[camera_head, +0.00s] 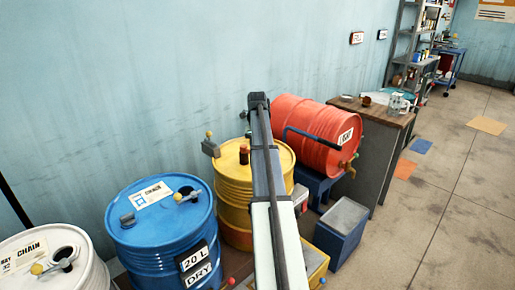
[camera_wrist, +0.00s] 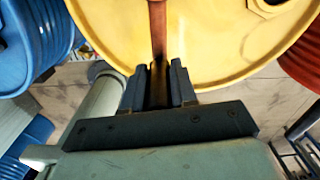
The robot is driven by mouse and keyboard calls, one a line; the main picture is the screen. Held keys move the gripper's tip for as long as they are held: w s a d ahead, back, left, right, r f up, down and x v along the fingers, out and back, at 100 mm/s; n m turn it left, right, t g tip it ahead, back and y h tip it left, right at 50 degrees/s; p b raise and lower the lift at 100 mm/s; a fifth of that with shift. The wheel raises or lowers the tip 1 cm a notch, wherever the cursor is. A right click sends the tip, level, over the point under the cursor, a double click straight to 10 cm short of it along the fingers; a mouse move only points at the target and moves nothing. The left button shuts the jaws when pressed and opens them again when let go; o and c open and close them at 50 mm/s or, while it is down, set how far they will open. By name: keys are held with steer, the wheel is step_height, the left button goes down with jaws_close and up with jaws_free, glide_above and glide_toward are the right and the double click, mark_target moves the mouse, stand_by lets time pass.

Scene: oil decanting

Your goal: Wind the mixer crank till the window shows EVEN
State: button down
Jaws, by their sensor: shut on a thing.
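My gripper (camera_wrist: 157,78) is shut on a reddish-brown rod (camera_wrist: 157,25) in the wrist view. The rod runs up from between the jaws to the top edge, in front of the yellow drum lid (camera_wrist: 215,45). It may be the crank or its handle; I cannot tell. In the head view the yellow drum (camera_head: 233,190) stands between a blue and a red drum, with a dark red upright piece (camera_head: 244,154) on its lid. My arm crosses in front of this drum, and my fingertips cannot be made out there. I see no readable window or the word EVEN.
The blue drum (camera_head: 160,240) and a white drum (camera_head: 55,265) stand at left. A red drum (camera_head: 310,130) lies on a blue stand, close right of my arm. A grey-topped blue box (camera_head: 342,230) and a workbench (camera_head: 375,112) are at right. Open floor lies beyond.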

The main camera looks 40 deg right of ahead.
steer(key=c, duration=0.9)
jaws_free()
steer(key=shift+r, duration=0.15)
step_height(320, 180, up, 14)
steer(key=shift+f, duration=0.2)
